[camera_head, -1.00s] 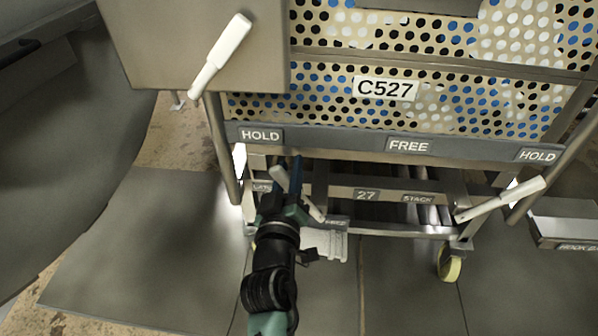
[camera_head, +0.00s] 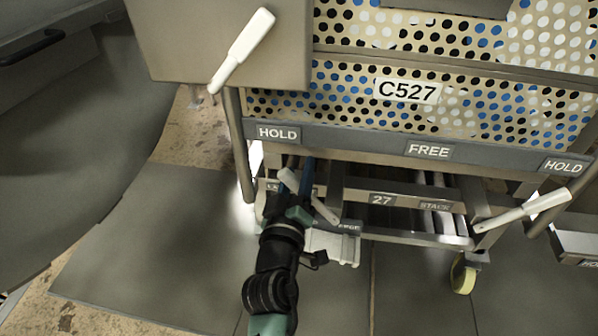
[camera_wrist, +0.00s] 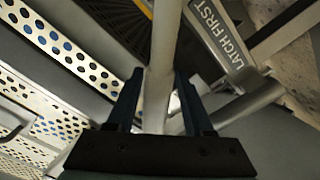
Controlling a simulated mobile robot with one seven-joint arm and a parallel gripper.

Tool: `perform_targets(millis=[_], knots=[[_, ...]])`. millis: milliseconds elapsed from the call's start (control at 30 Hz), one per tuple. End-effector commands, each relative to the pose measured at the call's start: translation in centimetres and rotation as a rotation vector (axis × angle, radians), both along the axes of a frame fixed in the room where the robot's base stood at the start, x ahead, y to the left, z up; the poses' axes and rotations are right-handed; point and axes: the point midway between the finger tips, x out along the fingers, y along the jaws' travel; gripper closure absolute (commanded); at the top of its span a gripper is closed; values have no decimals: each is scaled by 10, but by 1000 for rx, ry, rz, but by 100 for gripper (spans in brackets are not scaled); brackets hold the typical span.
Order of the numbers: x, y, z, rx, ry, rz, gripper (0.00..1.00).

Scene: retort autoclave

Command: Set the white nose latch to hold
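The white nose latch (camera_head: 290,181) is a slim lever low at the cart's front left. Its thick grip slants up to the left, and its thin end (camera_head: 326,212) slants down to the right. My gripper (camera_head: 304,176) is at this lever and hides its middle part. In the wrist view, a pale bar (camera_wrist: 162,55), which looks like the lever, runs between the two fingers of my gripper (camera_wrist: 161,78). The fingers lie close on both sides of it; I cannot tell whether they press on it.
A HOLD label (camera_head: 278,133), a FREE label (camera_head: 429,150) and another HOLD label (camera_head: 563,166) line the cart's rail. Other white levers are at the upper left (camera_head: 243,48) and lower right (camera_head: 530,209). A LATCH FIRST plate (camera_wrist: 216,35) is beside the bar.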

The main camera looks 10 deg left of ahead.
Motion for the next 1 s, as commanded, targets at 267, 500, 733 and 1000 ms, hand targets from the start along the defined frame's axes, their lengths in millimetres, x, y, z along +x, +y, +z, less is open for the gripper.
perform_targets(millis=[267,500,733,1000], knots=[[0,-1,1,3,-1,-2,40],[-15,-1,1,4,1,-1,40],[-57,-1,1,3,3,0,40],[-105,-1,0,2,2,-1,40]])
